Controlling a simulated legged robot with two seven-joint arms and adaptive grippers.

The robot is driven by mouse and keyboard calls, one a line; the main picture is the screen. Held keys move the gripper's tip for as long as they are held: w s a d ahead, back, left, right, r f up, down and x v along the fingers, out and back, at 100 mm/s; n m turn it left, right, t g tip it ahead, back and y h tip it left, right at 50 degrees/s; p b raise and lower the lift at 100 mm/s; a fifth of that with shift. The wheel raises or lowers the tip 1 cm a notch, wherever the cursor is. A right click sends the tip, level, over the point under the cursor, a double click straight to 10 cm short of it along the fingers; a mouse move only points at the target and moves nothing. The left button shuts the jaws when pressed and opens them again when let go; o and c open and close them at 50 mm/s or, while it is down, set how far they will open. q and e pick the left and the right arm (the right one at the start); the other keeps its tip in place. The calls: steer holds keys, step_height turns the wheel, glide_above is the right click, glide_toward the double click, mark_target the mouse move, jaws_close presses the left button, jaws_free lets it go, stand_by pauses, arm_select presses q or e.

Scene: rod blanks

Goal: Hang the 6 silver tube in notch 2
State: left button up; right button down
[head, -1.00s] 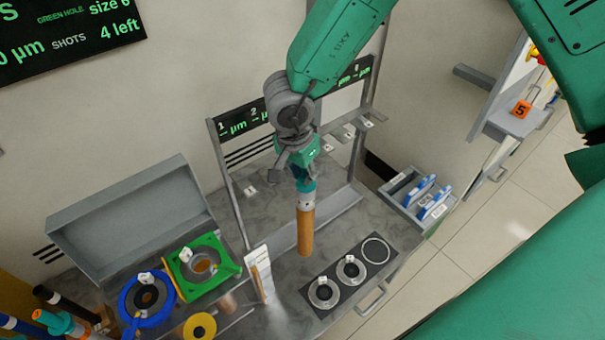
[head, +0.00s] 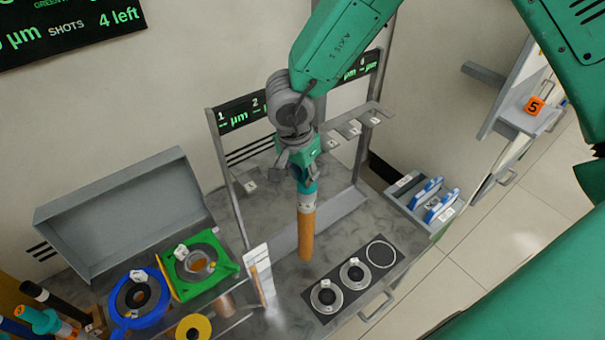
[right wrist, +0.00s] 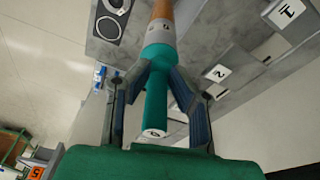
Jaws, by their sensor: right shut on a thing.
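My right gripper (head: 303,180) is shut on an upright tube, the 6 tube (head: 306,235). It has a teal upper part, a silver collar and a copper-brown lower length. In the right wrist view the fingers (right wrist: 160,92) close around the teal part, and its end carries a white numbered tag. The tube hangs above the grey worktop in front of the notched rack (head: 228,185). The rack's sign (head: 240,113) shows 1 and 2 at its left. The wrist view shows white tags 1 (right wrist: 286,12) and 2 (right wrist: 217,73). My arm hides notch 2 in the head view. My left gripper is out of view.
A dark plate with round rings (head: 352,278) lies right of the tube. A blue ring fixture (head: 124,314) and a green one (head: 172,280) stand at the left by an open grey box (head: 120,215). A drawer with blue items (head: 400,200) is at the right.

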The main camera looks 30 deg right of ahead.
steer(key=shift+w, duration=0.2)
stand_by(0.5)
steer(key=shift+w+a+r+p, duration=0.15)
steer(key=shift+w+p, duration=0.45)
steer(key=shift+p, duration=0.3)
steer(key=shift+w, duration=0.25)
steer(key=w+a+p, duration=0.1)
steer(key=w+p, duration=0.2)
steer(key=w, duration=0.3)
steer(key=shift+w, duration=0.4)
stand_by(0.8)
stand_by(0.8)
steer(key=shift+f, duration=0.5)
stand_by(0.9)
